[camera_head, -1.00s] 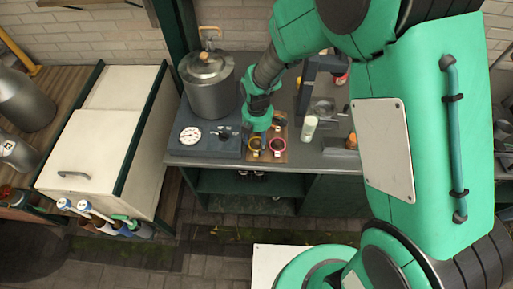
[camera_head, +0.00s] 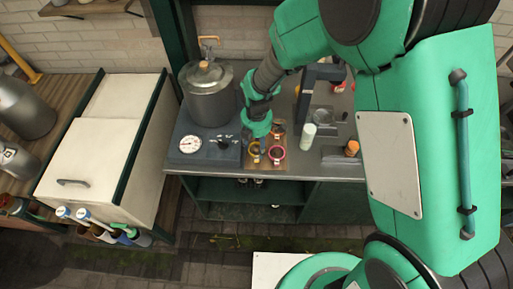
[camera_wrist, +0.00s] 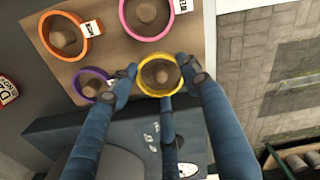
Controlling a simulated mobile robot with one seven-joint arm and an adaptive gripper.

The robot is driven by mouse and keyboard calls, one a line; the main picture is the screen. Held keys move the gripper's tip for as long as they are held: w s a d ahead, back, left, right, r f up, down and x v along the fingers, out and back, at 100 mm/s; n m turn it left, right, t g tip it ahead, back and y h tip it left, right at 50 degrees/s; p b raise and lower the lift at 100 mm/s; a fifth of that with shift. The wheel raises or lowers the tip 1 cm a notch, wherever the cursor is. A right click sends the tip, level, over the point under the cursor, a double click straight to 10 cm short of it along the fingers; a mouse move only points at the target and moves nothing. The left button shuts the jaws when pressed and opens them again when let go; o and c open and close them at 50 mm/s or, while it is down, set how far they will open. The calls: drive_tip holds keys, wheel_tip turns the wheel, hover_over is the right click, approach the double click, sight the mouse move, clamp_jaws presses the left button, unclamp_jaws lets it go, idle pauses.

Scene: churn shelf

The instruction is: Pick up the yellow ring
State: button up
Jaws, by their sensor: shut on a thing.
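A pink ring (camera_head: 278,152) is close to the right on the board. An orange ring (camera_wrist: 47,42) and a purple ring (camera_wrist: 78,86) show in the wrist view. A metal pot (camera_head: 210,98) stands at the left, and a white-green bottle (camera_head: 308,135) stands at the right.

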drive_tip(key=shift+s+d+r, duration=0.1)
drive_tip(key=shift+s+r, duration=0.1)
drive_tip(key=shift+r, duration=0.3)
drive_tip(key=shift+s+d+r, duration=0.1)
drive_tip(key=shift+s+r, duration=0.05)
drive_tip(key=shift+r, duration=0.35)
drive_tip(key=s+d+p, duration=0.1)
drive_tip(key=s+d, duration=0.2)
drive_tip(key=s, duration=0.4)
drive_tip(key=s+d+r+p, duration=0.1)
drive_tip(key=s+d, duration=0.2)
drive_tip(key=s, duration=0.4)
drive_tip(key=shift+r, duration=0.15)
